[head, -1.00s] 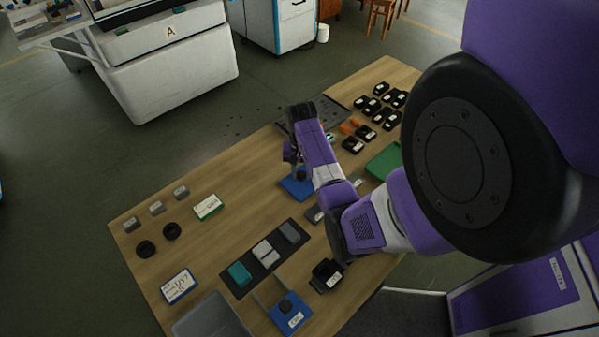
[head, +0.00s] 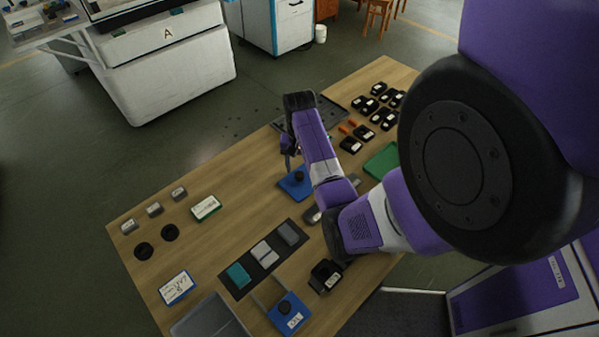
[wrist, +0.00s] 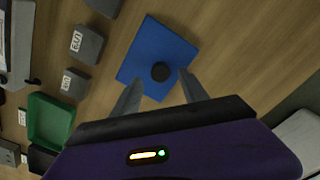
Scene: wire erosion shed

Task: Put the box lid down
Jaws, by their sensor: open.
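The box lid (head: 293,188) is a flat blue square with a black knob, lying on the wooden table below my gripper (head: 290,152). In the wrist view the lid (wrist: 155,45) lies flat, with its round knob (wrist: 160,71) near the edge closest to my fingers. My gripper (wrist: 158,88) is open and empty. Its two fingertips show on either side of the knob's line and look apart from it. My arm hides part of the table beside the lid.
A similar blue piece with a knob (head: 289,314) stands at the table's front. A dark mat (head: 247,277) holds grey and teal blocks. A green tray (head: 382,161) and several black boxes lie to the right. Bare wood lies left of the lid.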

